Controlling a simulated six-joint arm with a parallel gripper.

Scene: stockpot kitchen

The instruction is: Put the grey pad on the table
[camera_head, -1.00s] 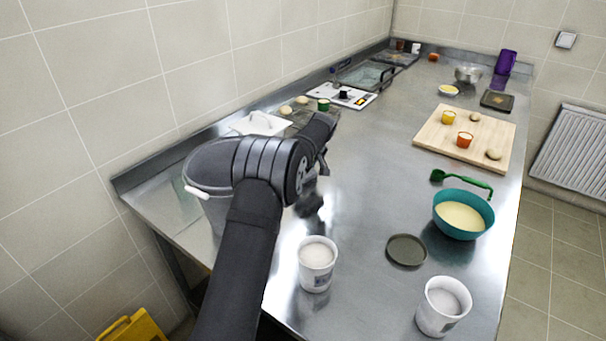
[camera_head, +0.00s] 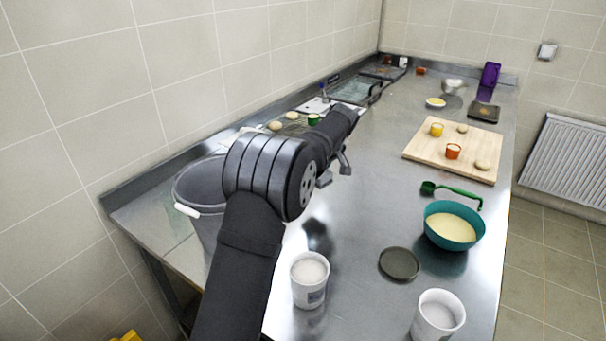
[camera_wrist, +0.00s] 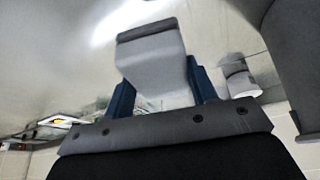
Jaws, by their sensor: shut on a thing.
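The grey pad (camera_wrist: 150,62) shows in the wrist view as a light grey block with a darker edge. It sits between the two blue fingers of my gripper (camera_wrist: 160,82), which is shut on it. In the head view my gripper (camera_head: 336,171) is above the steel table (camera_head: 365,205), to the right of the large grey pot. The pad cannot be clearly made out there, being small and partly behind my arm. A dark shadow or reflection lies on the table below the gripper.
The grey pot (camera_head: 198,183) stands at the left. Near the front are white tubs (camera_head: 310,280) (camera_head: 437,316), a dark round lid (camera_head: 400,263) and a teal bowl (camera_head: 453,226). A wooden board (camera_head: 420,151) lies farther back. The table's middle is clear.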

